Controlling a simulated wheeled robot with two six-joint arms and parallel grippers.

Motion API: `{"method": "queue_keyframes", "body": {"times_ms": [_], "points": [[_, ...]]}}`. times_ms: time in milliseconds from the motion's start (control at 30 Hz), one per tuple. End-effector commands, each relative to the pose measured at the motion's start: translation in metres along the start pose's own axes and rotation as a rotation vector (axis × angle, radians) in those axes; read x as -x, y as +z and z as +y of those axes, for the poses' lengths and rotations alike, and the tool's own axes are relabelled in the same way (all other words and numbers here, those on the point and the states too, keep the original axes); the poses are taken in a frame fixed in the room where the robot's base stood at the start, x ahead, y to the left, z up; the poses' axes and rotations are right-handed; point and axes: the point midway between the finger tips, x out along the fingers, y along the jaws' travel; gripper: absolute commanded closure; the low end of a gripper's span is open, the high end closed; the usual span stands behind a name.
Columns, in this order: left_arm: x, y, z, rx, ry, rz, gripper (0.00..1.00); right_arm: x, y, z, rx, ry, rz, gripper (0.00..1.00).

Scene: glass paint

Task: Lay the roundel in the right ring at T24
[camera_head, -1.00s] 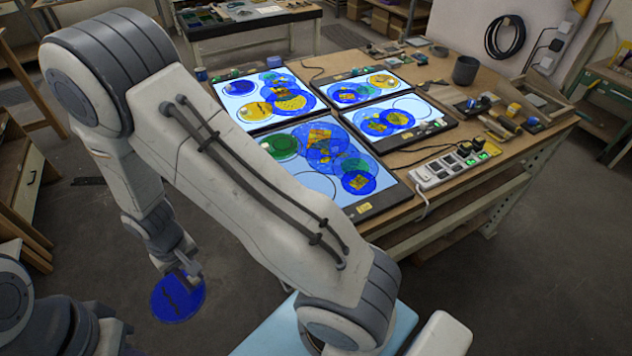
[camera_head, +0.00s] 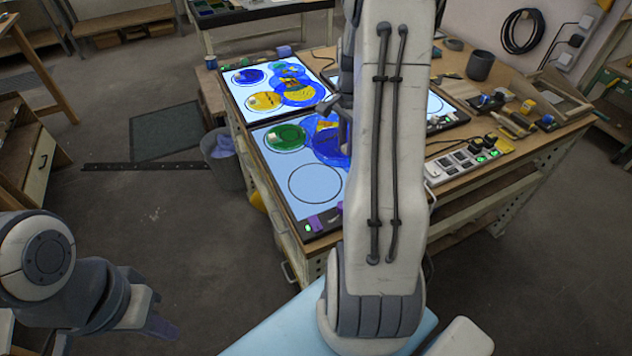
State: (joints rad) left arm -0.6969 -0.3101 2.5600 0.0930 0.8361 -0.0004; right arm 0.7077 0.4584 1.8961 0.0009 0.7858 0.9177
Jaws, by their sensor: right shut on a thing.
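My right arm crosses the picture from the bottom middle to the top. My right gripper (camera_head: 344,122), partly hidden by that arm, is over the near light panel (camera_head: 282,192). It is shut on the blue roundel (camera_head: 328,148), which shows only in part left of the arm and blends with blue glass on the panel. An empty ring (camera_head: 315,185) is drawn at the near left of this panel, with a green disc (camera_head: 285,138) behind it. Panel labels are too small to read, and the panel's right side is hidden. My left gripper (camera_head: 160,326) is low at the left, its fingers unclear.
A far light panel (camera_head: 236,108) holds blue and yellow discs. A power strip (camera_head: 466,160), tools and a dark cup (camera_head: 480,66) stand on the right of the workbench. A bin (camera_head: 224,168) stands left of the bench. Open floor lies at the left.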

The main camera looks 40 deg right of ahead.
Motion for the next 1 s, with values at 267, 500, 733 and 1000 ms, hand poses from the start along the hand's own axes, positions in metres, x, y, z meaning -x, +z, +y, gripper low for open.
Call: {"method": "queue_keyframes", "body": {"times_ms": [267, 500, 733, 1000], "points": [[0.002, 0.0, 0.0, 0.0, 0.0, 0.0, 1.0, 0.013, -0.031, 0.029, -0.181, 0.002, -0.001, 1.0], [0.013, -0.001, 0.001, 0.0, 0.0, 0.0, 1.0, -0.015, 0.019, 0.02, -0.175, 0.005, -0.003, 1.0], [0.021, -0.001, 0.002, 0.0, 0.0, 0.0, 1.0, -0.043, 0.063, 0.012, -0.177, 0.003, -0.002, 1.0], [0.026, -0.001, 0.002, 0.0, 0.0, 0.0, 1.0, -0.063, 0.077, 0.009, -0.181, 0.004, -0.001, 1.0]]}}
